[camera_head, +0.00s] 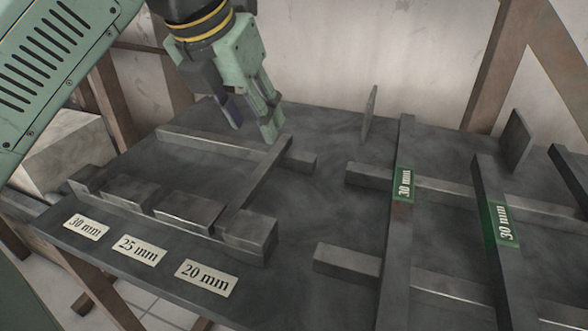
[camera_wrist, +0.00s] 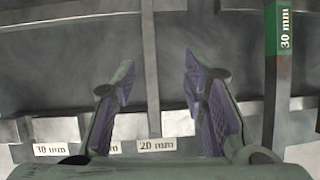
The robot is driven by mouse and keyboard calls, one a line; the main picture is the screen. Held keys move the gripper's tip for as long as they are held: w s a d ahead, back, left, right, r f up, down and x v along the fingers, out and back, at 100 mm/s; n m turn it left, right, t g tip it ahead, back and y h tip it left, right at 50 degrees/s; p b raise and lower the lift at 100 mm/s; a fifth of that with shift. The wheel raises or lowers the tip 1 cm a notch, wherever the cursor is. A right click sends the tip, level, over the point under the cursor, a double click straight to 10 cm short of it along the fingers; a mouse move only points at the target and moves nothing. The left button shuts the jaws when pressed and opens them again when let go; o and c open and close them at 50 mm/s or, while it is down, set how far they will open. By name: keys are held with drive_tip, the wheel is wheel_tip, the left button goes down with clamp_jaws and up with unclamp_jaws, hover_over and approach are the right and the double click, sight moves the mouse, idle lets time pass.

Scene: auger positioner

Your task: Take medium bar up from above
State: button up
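A dark grey bar (camera_head: 255,180) lies on the left rack, its near end in the gap above the 20 mm label and its far end across the rear rail. It carries no readable size mark; it seems to be the medium bar. My gripper (camera_head: 252,122) is open and empty, pointing down over the far part of this bar. In the wrist view the bar (camera_wrist: 151,65) runs between the two spread fingers of the gripper (camera_wrist: 158,72). The fingers appear above the bar, not touching it.
Labels for 30 mm (camera_head: 86,227), 25 mm (camera_head: 139,249) and 20 mm (camera_head: 206,278) line the table's front edge, below several stop blocks. To the right, two long bars with green 30 mm tags (camera_head: 403,184) (camera_head: 502,223) lie across rails. Upright plates (camera_head: 370,112) stand behind.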

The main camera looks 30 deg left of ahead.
drive_tip(key=g, duration=0.1)
hover_over(260, 171)
drive_tip(key=s, duration=0.2)
drive_tip(key=shift+n, duration=0.4)
wheel_tip(260, 171, down, 5)
drive_tip(key=shift+f, duration=0.1)
drive_tip(key=x, duration=0.2)
drive_tip(key=p+x, duration=0.2)
drive_tip(key=x, duration=0.1)
drive_tip(key=shift+s+d+f, duration=0.15)
drive_tip(key=shift+d+f, duration=0.1)
drive_tip(key=shift+f, duration=0.2)
clamp_jaws()
drive_tip(key=shift+r+y, duration=0.1)
drive_tip(key=shift+y, duration=0.2)
